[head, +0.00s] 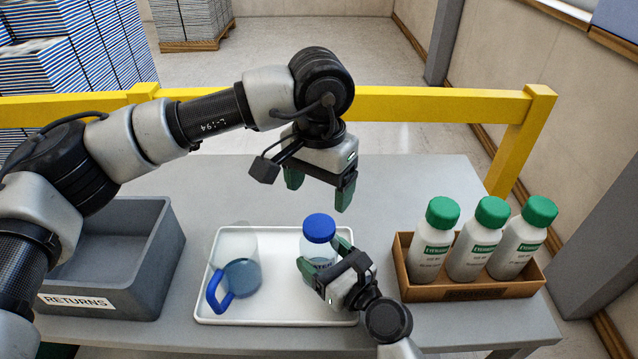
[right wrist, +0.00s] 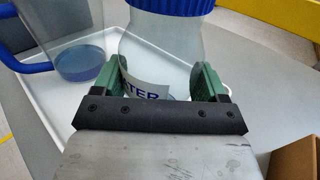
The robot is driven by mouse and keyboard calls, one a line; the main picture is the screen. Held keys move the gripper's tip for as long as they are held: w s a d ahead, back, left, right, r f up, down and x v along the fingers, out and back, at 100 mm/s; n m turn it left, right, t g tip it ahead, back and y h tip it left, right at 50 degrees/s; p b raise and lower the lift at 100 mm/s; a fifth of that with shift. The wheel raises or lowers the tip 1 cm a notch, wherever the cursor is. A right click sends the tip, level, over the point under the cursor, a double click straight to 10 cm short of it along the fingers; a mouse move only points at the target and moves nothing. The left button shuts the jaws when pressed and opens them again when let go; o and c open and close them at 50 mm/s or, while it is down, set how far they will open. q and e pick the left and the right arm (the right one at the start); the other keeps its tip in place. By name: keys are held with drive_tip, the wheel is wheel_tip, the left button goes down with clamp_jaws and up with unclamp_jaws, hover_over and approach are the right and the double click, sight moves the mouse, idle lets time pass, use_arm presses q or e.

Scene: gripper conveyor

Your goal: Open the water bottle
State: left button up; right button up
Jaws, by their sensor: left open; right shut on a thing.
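The water bottle (head: 319,232) stands upright on the white tray, with its blue cap (head: 319,228) on. In the right wrist view the bottle (right wrist: 160,48) shows a label reading "TER" between green fingers. My right gripper (head: 325,262) is shut around the bottle's body, below the cap; it also shows in the right wrist view (right wrist: 165,85). My left gripper (head: 318,190) is open and empty, above the bottle and pointing down, apart from the cap. The part of the bottle behind my right gripper is hidden.
A clear pitcher (head: 240,255) with a blue handle stands on the tray (head: 270,318), left of the bottle. A brown box (head: 425,292) with green-capped white bottles (head: 480,240) stands right. A grey returns bin (head: 150,295) is left. A yellow rail (head: 430,103) runs behind the table.

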sight(319, 225)
use_arm(q)
drive_tip(key=shift+f+m, duration=0.1)
drive_tip(key=shift+m, duration=1)
drive_tip(key=shift+f, duration=3.9)
